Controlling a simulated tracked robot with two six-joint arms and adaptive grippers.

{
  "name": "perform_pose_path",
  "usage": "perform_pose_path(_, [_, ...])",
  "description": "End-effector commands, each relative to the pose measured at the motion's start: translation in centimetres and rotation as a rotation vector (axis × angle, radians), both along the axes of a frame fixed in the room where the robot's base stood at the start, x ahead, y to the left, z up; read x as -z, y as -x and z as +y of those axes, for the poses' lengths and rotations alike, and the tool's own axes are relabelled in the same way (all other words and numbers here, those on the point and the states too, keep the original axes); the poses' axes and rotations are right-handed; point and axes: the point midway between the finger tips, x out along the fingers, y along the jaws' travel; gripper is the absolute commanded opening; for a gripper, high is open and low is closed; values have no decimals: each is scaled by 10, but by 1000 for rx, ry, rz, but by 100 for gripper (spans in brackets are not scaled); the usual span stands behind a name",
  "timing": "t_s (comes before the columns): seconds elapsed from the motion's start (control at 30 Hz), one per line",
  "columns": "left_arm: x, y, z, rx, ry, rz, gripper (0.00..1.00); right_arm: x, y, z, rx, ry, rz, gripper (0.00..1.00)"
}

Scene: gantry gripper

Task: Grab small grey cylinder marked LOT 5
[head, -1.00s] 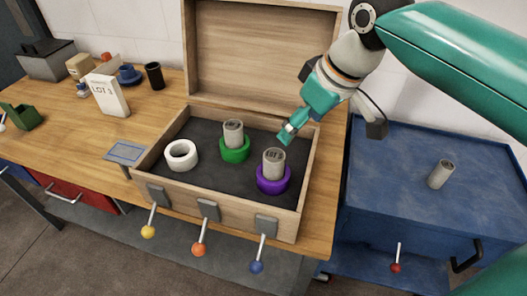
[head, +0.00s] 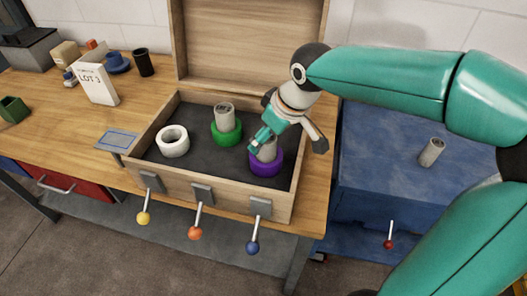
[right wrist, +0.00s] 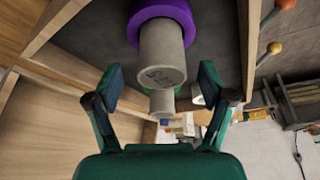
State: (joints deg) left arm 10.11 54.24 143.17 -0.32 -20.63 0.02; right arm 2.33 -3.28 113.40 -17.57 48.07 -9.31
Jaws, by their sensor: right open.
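A small grey cylinder (head: 267,149) stands upright in a purple ring (head: 265,163) at the right of the open wooden box. My right gripper (head: 258,140) is over it and partly hides it. In the right wrist view, the cylinder (right wrist: 163,58) bears a dark mark on its end that I cannot read surely; the open fingers (right wrist: 160,88) are on either side of its end, apart from it. Another grey cylinder (head: 224,117) stands in a green ring (head: 226,133). A third grey cylinder (head: 432,152) stands on the blue cabinet. My left gripper is not in view.
The wooden box (head: 222,194) has a raised lid behind and levers with yellow, orange and blue knobs in front. An empty white ring (head: 173,141) lies at its left. A card reading LOT 3 (head: 97,84) stands on the bench. The blue cabinet (head: 375,165) is at the right.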

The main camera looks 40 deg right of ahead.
Motion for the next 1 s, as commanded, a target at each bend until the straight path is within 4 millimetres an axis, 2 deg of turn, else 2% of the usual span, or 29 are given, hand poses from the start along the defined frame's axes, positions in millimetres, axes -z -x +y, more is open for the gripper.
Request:
perform_pose_path(0.23, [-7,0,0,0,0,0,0,31,-11,4,1,0,4,81])
perform_pose_path(0.53, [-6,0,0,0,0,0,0,35,-14,5,1,0,0,81])
perform_pose_path(1.0, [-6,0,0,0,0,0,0,35,-13,4,2,-1,0,3])
